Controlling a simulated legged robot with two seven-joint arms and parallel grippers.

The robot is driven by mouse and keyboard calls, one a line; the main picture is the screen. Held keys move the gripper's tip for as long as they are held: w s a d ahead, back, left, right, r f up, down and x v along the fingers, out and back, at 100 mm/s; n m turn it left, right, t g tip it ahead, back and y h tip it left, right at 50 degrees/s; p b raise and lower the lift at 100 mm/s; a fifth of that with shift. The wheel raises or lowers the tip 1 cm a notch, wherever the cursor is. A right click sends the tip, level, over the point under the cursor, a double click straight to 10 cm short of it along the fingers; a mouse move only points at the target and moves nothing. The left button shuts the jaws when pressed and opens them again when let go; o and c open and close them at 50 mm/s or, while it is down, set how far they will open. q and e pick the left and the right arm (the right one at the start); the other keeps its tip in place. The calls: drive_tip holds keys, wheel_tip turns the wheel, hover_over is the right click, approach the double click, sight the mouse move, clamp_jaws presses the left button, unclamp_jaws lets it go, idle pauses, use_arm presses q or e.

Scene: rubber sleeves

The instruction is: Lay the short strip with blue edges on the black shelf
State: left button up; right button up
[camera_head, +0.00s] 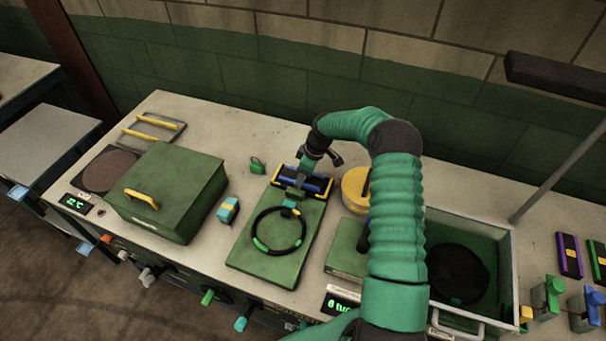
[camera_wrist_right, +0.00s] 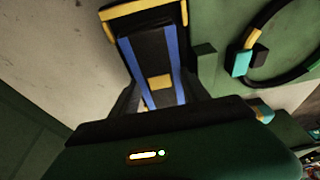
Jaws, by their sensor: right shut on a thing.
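The short strip with blue edges (camera_wrist_right: 152,58) is black with a yellow patch and lies between the fingers of my right gripper (camera_wrist_right: 155,100) in the right wrist view. In the head view my right gripper (camera_head: 298,183) is at the back end of the green board, shut on the strip, which it partly hides. The strip is over a low black shelf with yellow ends (camera_head: 326,190), whose yellow end also shows in the wrist view (camera_wrist_right: 140,8). I cannot tell whether the strip touches the shelf. My left gripper is not in view.
A black ring (camera_head: 258,222) with coloured clips lies on the green board (camera_head: 262,268). A green box (camera_head: 170,185) stands left, a yellow round container (camera_head: 355,188) right. An open green bin (camera_head: 490,240) is farther right, near other dark strips (camera_head: 569,257).

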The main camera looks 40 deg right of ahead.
drive_tip(key=o, duration=1.1)
